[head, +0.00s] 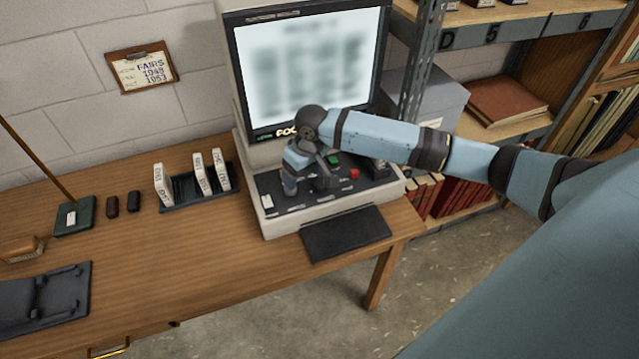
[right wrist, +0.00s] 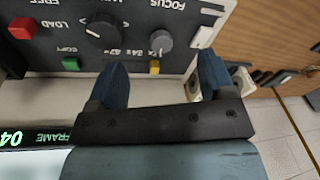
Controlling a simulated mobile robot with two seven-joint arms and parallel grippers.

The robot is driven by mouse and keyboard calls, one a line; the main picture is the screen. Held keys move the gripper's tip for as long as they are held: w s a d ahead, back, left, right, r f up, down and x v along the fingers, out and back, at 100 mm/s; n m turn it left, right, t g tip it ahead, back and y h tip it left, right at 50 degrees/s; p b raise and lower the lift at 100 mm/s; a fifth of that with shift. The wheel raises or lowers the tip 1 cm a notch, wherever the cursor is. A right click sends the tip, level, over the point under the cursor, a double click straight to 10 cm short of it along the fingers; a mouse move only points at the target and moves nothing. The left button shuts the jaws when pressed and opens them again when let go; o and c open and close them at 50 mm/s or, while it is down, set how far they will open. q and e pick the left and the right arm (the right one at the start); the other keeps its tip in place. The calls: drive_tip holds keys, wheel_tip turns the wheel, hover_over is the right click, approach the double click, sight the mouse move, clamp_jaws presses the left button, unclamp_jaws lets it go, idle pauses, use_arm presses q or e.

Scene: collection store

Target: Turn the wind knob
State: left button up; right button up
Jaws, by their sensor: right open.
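The microfilm reader's control panel (head: 345,198) holds the controls on the desk in the head view. In the right wrist view, a large black knob with a white pointer (right wrist: 103,30) sits left of a smaller grey knob (right wrist: 160,41). I see no readable "wind" label, so I cannot tell which knob is the wind knob. My right gripper (head: 292,180) is over the panel's left part. In the right wrist view, its open fingers (right wrist: 158,70) are on either side of the grey knob's line, with a yellow button between them. Contact cannot be told. My left gripper is not in view.
The lit screen (head: 310,65) stands behind the panel. A red button (head: 354,174) and a green button (head: 333,160) are right of the gripper. A rack with white boxes (head: 200,174) stands left on the desk. A dark pad (head: 345,234) lies in front.

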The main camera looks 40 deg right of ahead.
drive_tip(key=m+g+h, duration=0.1)
drive_tip(key=m, duration=0.1)
approach(321, 181)
drive_tip(key=f, duration=0.9)
drive_tip(key=shift+w+a+f, duration=0.15)
drive_tip(key=shift+a+f, duration=0.05)
drive_tip(key=shift+n, duration=0.3)
drive_tip(key=c, duration=0.9)
